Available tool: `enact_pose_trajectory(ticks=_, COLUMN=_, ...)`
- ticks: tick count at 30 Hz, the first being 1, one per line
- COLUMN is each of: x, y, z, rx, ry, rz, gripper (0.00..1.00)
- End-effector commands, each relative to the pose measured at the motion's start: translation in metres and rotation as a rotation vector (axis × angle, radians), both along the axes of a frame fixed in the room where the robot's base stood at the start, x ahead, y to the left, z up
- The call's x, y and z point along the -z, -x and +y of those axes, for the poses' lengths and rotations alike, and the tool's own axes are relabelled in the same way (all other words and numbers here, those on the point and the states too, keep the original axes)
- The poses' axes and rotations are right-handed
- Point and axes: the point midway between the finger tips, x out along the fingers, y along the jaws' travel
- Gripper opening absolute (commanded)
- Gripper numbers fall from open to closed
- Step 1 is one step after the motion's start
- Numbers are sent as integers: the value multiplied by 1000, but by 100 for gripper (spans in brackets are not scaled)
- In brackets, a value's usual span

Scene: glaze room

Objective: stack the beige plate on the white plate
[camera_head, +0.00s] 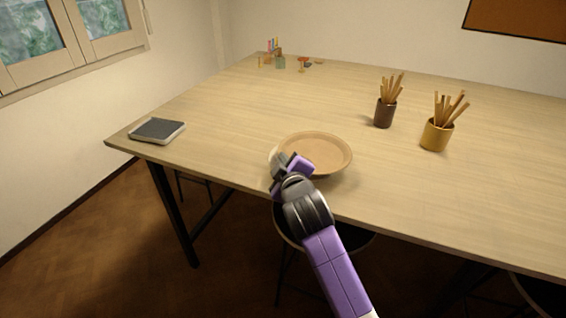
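No white plate can be made out clearly.
On the wooden table (230,115) stand a dark cup (384,113) and a yellow cup (435,136), both holding sticks. A dark book-like object (158,130) lies at the left corner. Small colourful items (279,61) are at the back. A stool (350,246) is below the front edge.

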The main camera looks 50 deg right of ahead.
Motion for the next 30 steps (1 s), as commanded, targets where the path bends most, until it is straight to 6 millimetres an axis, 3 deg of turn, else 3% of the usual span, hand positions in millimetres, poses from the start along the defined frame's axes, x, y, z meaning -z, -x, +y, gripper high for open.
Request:
enact_pose_trajectory(ticks=21, x=11, y=0, z=0, rx=-1, ry=3, rz=-3, gripper=0)
enact_pose_trajectory(ticks=24, x=12, y=0, z=0, rx=0, ry=1, rz=-1, gripper=24)
enact_pose_trajectory(ticks=30, x=12, y=0, z=0, rx=0, ry=1, rz=-1, gripper=27)
